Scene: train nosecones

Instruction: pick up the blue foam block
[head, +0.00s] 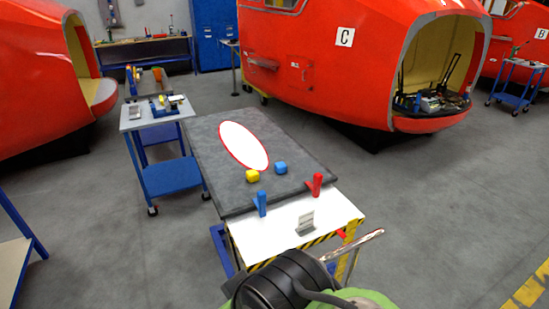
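No gripper fingers show in the head view. A black rounded part with a cable and green parts at the bottom edge look like my own arm. Nothing touches the blue block.
A white oval with a red rim (243,146) lies behind the blocks. A blue clamp (262,203) and a red clamp (315,185) stand at the front edge, near a small grey holder (305,223). A blue cart (172,178) stands left.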

